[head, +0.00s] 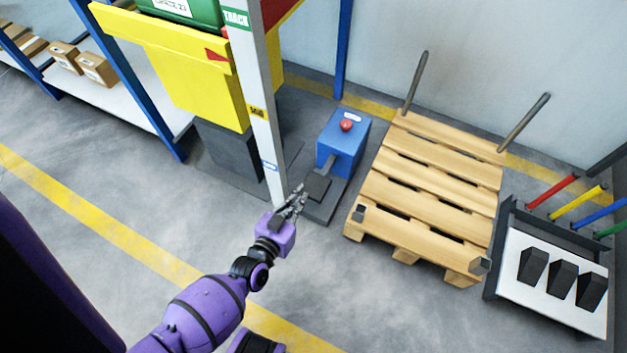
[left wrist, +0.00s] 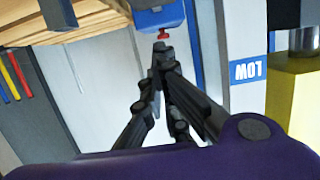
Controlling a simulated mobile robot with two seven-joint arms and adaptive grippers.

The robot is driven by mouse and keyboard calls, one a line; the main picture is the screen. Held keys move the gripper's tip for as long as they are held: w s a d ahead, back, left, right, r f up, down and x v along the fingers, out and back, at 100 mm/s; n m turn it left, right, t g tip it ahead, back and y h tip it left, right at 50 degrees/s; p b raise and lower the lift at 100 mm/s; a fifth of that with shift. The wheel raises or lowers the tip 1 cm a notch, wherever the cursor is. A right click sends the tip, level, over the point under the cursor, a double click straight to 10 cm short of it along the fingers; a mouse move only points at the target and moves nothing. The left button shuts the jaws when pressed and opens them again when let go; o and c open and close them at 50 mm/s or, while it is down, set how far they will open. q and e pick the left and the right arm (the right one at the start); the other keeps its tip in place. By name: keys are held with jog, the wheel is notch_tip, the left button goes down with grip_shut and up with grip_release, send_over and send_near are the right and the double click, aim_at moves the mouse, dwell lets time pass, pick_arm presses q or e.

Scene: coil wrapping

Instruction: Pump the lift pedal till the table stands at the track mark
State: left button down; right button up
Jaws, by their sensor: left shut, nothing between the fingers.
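The yellow lift table (head: 190,75) stands raised at the upper left, on a dark base (head: 232,152). Its red pointer (head: 217,56) is below the green TRACK mark (head: 237,18) on the pale post (head: 257,80) and above the yellow mark (head: 257,112). The blue pump box (head: 343,143) has a dark pedal (head: 318,187) at its front. My left gripper (head: 298,197) is shut and empty, just left of the pedal; I cannot tell whether they touch. It also shows in the left wrist view (left wrist: 160,45). My right gripper is not in view.
A green crate (head: 185,12) sits on the table. A wooden pallet (head: 425,185) with upright posts lies to the right. A white-topped stand (head: 550,285) with dark blocks is at the lower right. Shelving (head: 130,100) stands left; the front floor is clear.

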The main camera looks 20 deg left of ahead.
pick_arm(q)
jog(key=b, duration=0.4)
send_over(315, 190)
notch_tip(315, 190, down, 3)
jog(key=shift+r, duration=0.1)
notch_tip(315, 190, down, 3)
jog(key=shift+s+r+b, duration=0.1)
jog(key=shift+r+b, duration=0.05)
jog(key=shift+b, duration=0.6)
jog(key=shift+f, duration=0.3)
jog(key=shift+f+b, duration=0.15)
jog(key=shift+b, duration=0.2)
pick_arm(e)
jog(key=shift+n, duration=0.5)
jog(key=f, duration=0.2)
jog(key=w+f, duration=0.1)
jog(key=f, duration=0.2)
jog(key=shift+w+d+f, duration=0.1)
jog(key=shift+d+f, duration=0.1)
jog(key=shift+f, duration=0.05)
